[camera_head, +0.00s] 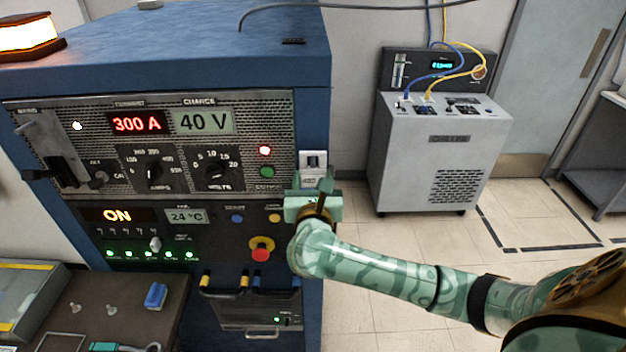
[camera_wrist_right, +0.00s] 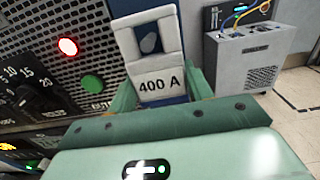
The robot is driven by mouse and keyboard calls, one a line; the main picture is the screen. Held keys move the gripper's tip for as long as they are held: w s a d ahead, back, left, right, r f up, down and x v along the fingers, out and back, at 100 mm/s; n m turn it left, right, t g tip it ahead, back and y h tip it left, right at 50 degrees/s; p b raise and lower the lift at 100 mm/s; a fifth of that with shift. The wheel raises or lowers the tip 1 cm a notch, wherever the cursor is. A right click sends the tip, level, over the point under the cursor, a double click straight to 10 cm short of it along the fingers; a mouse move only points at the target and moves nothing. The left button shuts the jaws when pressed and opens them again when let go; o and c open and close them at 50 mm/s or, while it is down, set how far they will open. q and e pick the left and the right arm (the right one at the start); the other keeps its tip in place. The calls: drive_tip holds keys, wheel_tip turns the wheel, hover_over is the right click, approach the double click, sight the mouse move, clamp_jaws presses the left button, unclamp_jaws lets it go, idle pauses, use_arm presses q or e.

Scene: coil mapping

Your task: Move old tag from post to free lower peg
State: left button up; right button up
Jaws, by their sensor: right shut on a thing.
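The tag (camera_head: 312,162) is a pale plate with a dark opening, at the right edge of the blue cabinet's front. In the right wrist view the tag (camera_wrist_right: 159,84) reads "400 A" and stands nearly upright. My right gripper (camera_head: 316,188) is shut on its lower part; in the wrist view the green fingers (camera_wrist_right: 162,97) flank its lower edge. Something blue-grey shows through the opening; I cannot tell whether it is the post or the cabinet. I cannot make out a free lower peg. My left gripper is not in view.
The blue cabinet (camera_head: 180,42) has a panel with "300 A" and "40 V" displays, knobs and a red stop button (camera_head: 261,252). A grey chiller (camera_head: 433,150) with hoses stands behind at right. A dark bench (camera_head: 120,292) with a blue clip is at lower left. Floor between is clear.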

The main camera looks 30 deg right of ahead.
drive_tip(key=shift+r+p+v, duration=0.1)
drive_tip(key=shift+p+v, duration=0.45)
drive_tip(key=shift+v, duration=0.7)
drive_tip(key=shift+r+p+v, duration=0.15)
drive_tip(key=shift+p+v, duration=0.35)
drive_tip(key=shift+v, duration=0.75)
drive_tip(key=shift+p+v, duration=0.3)
drive_tip(key=shift+v, duration=0.9)
